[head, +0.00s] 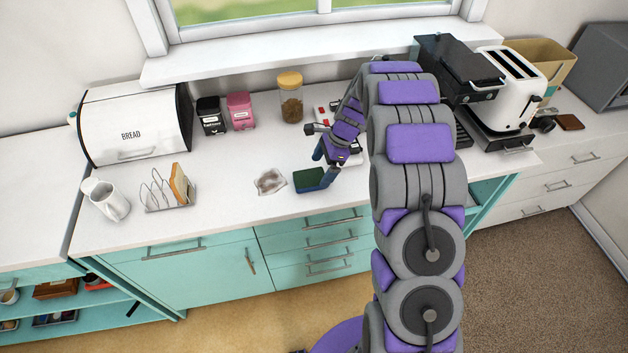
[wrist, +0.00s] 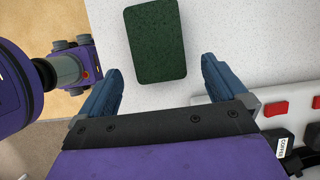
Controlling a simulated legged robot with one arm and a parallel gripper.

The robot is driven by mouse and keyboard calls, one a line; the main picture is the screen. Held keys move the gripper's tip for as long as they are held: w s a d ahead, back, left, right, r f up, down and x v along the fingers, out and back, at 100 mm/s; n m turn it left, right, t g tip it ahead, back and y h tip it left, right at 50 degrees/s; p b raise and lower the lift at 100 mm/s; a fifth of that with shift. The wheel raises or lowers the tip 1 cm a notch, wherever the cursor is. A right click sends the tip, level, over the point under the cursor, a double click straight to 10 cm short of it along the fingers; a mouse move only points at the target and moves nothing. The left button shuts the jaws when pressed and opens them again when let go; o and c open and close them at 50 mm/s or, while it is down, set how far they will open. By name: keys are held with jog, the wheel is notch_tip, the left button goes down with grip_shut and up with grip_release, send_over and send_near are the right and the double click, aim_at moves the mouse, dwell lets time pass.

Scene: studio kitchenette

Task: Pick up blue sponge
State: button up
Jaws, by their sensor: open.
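The sponge (head: 309,180) lies flat on the white counter near its front edge, with a dark green top and a blue side. In the wrist view the sponge (wrist: 155,44) shows its dark green face, just beyond the fingertips and roughly between their lines. My gripper (head: 326,166) is above the counter at the sponge's right side. Its two blue fingers are apart with nothing between them, as the wrist view (wrist: 160,75) shows. Whether the fingertips touch the counter cannot be told.
A crumpled wrapper-like item (head: 270,181) lies left of the sponge. A toast rack (head: 168,197) and white jug (head: 106,200) stand farther left. A white panel with red blocks (wrist: 275,108) is beside my gripper. A jar (head: 290,100) stands behind.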

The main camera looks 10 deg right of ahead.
aim_at(311, 176)
jog(key=a+f, duration=0.3)
jog(key=shift+a+f+b, duration=0.15)
jog(key=shift+a+b, duration=0.05)
jog(key=shift+b, duration=0.2)
jog(key=shift+a, duration=0.5)
jog(key=shift+d, duration=0.95)
jog(key=c, duration=0.3)
jog(key=shift+d, duration=0.3)
jog(key=c, duration=0.4)
jog(key=shift+a, duration=1)
jog(key=c, duration=0.4)
jog(key=shift+d+r, duration=0.25)
jog(key=shift+d, duration=0.15)
jog(key=shift+c, duration=0.2)
jog(key=shift+d+r, duration=0.25)
jog(key=shift+r, duration=0.05)
notch_tip(311, 176, up, 3)
jog(key=shift+f+p, duration=0.1)
jog(key=shift+p, duration=0.6)
jog(key=s+d+r+p, duration=0.1)
jog(key=s+d, duration=0.3)
jog(key=s, duration=1.1)
jog(key=shift+d+p, duration=0.2)
jog(key=shift+p, duration=0.3)
jog(key=shift+d+r, duration=0.1)
jog(key=shift+d, duration=0.05)
